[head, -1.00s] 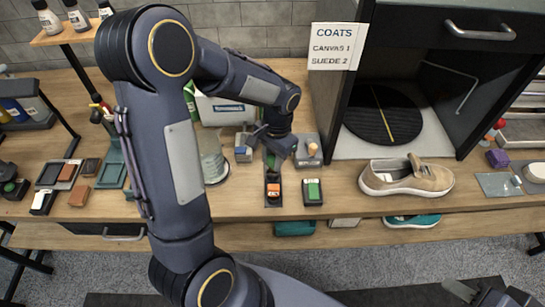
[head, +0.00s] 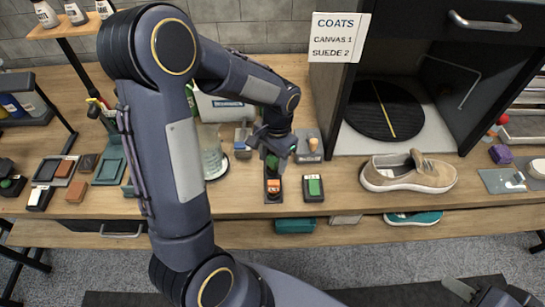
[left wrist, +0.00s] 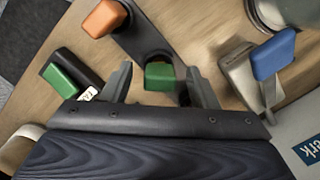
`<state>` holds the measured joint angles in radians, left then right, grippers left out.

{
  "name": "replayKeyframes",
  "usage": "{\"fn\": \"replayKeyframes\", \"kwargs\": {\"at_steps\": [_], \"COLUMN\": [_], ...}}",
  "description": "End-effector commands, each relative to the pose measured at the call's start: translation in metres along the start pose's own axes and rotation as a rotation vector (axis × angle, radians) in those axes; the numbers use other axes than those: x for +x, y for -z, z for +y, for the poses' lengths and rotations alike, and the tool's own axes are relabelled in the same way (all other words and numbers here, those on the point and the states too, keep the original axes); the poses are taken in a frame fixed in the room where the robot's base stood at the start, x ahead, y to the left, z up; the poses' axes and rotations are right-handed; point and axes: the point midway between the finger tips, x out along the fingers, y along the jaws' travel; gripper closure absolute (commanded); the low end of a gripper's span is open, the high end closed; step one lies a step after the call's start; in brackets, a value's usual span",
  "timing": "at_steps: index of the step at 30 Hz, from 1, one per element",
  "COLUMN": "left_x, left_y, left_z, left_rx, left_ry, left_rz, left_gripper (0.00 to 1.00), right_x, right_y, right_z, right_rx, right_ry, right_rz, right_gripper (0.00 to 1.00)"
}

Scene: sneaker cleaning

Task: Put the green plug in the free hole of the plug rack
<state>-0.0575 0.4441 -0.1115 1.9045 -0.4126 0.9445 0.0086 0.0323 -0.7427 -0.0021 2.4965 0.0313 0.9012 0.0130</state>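The black plug rack (head: 273,198) stands near the table's front edge and holds an orange plug (head: 273,185). In the left wrist view the rack (left wrist: 143,36) runs from the orange plug (left wrist: 105,18) towards my gripper. The green plug (left wrist: 160,76) is at the rack's end nearest my left gripper (left wrist: 158,70). Its green top also shows in the head view (head: 272,161). My left gripper's fingers stand on either side of it with gaps. The plug's lower part and any hole there are hidden. My right gripper (head: 488,293) is open and empty at the lower right.
A second green-topped black block (head: 313,187) with a white label stands just right of the rack. Behind are a grey stand with a blue block (left wrist: 270,55) and a glass jar (head: 213,155). A tan shoe (head: 408,172) lies to the right.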

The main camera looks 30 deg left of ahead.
Motion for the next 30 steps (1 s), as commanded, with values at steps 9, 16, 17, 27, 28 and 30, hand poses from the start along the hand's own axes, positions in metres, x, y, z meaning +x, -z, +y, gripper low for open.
{"fn": "replayKeyframes", "kwargs": {"at_steps": [9, 16, 17, 27, 28, 30], "left_x": [-0.004, -0.039, -0.044, -0.078, -0.078, -0.078], "left_y": [0.000, 0.001, 0.001, 0.000, 0.000, 0.000], "left_z": [0.000, 0.000, 0.000, 0.000, 0.000, 0.000], "left_rx": [0.000, 0.001, 0.001, 0.000, 0.000, 0.000], "left_ry": [0.001, 0.001, 0.000, 0.000, 0.000, 0.000], "left_rz": [0.001, 0.006, 0.006, 0.001, 0.000, 0.000], "left_gripper": [0.46, 0.46, 0.46, 0.46, 0.46, 0.46], "right_x": [0.000, 0.001, 0.001, 0.001, 0.001, 0.001], "right_y": [0.000, -0.001, -0.001, -0.001, -0.001, -0.001], "right_z": [0.000, 0.000, 0.001, 0.001, 0.001, 0.001], "right_rx": [0.000, 0.000, 0.000, 0.000, 0.000, 0.000], "right_ry": [0.000, 0.000, 0.000, 0.000, 0.000, 0.000], "right_rz": [0.000, 0.000, 0.000, 0.000, 0.000, 0.000], "right_gripper": [0.64, 0.64, 0.64, 0.64, 0.64, 0.64]}}
